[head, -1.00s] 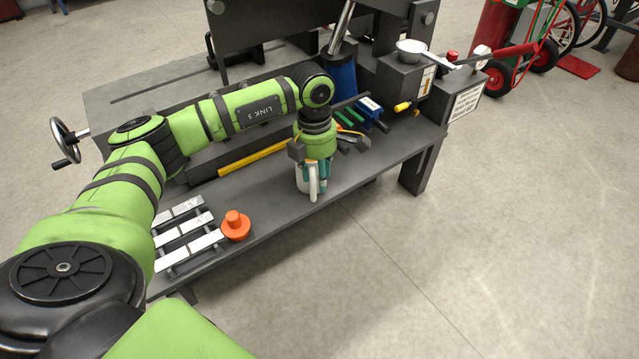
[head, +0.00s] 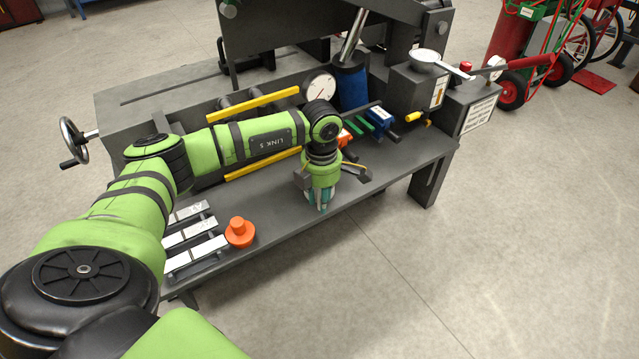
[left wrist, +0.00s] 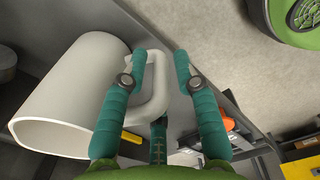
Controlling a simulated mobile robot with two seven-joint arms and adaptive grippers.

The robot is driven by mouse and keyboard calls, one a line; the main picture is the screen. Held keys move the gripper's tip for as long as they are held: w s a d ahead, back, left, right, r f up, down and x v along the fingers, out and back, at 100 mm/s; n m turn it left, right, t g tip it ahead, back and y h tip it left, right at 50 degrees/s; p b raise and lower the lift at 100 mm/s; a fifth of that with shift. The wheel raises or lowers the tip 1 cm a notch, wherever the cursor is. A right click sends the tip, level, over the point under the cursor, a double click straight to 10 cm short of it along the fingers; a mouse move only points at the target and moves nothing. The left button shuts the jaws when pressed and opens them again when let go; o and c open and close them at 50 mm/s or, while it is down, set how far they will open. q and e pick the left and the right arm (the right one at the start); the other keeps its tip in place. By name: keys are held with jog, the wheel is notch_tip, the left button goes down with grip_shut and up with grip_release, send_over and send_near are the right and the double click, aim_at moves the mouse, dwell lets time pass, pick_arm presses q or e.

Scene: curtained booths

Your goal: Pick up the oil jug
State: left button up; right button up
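The oil jug (left wrist: 82,88) shows in the left wrist view as a white vessel at the left, its wide mouth facing the lower left. Its looped handle (left wrist: 160,88) passes behind the left-hand finger and reaches into the gap between the teal fingers. My left gripper (left wrist: 161,62) is open, its two fingertips apart; firm contact with the handle is not visible. In the head view the left gripper (head: 318,200) points down over the front of the grey bench, and I cannot make out the jug there. My right gripper is in neither view.
The grey bench (head: 285,222) carries an orange knobbed piece (head: 239,232) and white-topped bars (head: 195,253) left of the gripper. Yellow rails (head: 262,163), a round gauge (head: 319,86) and a blue cylinder (head: 350,82) stand behind. Open floor (head: 440,250) lies in front and right.

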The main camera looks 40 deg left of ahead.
pick_arm(q)
grip_shut()
jog(key=shift+r, duration=0.2)
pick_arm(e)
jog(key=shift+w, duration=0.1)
pick_arm(q)
jog(key=shift+w+r, duration=0.1)
jog(key=shift+r, duration=0.05)
jog(key=shift+r+p, duration=0.65)
jog(key=shift+r, duration=1.85)
notch_tip(320, 180, up, 2)
jog(key=shift+r, duration=0.1)
jog(key=shift+r+p, duration=0.35)
jog(key=shift+r, duration=0.7)
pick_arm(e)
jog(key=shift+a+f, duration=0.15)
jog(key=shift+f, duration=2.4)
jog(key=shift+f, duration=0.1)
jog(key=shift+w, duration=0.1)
